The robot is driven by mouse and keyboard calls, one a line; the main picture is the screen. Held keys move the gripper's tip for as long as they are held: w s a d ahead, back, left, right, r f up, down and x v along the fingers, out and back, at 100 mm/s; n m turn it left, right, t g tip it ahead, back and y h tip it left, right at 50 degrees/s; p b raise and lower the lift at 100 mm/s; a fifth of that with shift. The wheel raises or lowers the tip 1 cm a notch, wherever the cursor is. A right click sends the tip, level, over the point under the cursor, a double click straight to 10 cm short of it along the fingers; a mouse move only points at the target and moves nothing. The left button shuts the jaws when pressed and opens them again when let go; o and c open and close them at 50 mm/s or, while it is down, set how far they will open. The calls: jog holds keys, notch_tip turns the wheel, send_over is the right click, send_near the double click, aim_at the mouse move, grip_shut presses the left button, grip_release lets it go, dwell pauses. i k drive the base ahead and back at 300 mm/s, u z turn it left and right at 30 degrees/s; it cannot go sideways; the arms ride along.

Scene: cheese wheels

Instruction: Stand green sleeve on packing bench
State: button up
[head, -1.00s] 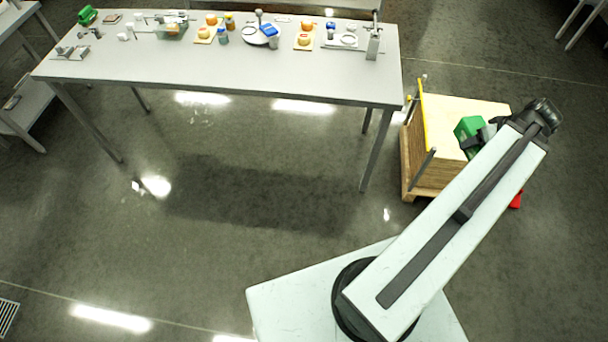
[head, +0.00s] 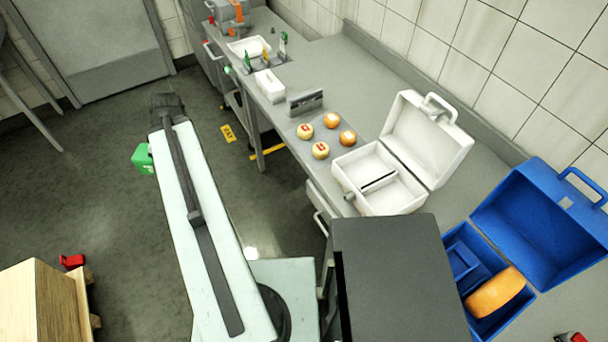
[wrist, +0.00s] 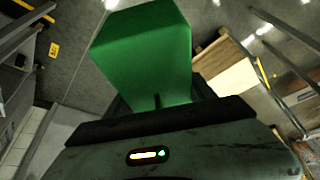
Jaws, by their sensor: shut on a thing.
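The green sleeve (head: 143,158) shows at the left side of my raised arm in the head view, over open floor. It fills the upper middle of the wrist view (wrist: 140,60), where it looks like a tapered green block. My gripper (wrist: 157,102) is shut on it; the fingers are mostly hidden behind the sleeve and my wrist housing. A long grey bench (head: 335,75) runs along the tiled wall to the right, apart from the sleeve. I cannot tell whether it is the packing bench.
The bench carries several round cheeses (head: 320,151), an open white case (head: 385,206) and white trays (head: 270,86). An open blue case (head: 545,225) holds an orange wheel (head: 495,292). A wooden crate (head: 40,300) and a red object (head: 72,261) are at lower left.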

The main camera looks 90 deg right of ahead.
aim_at(299, 82)
jog(key=z, duration=2.05)
jog(key=i, duration=1.65)
jog(key=z, duration=0.05)
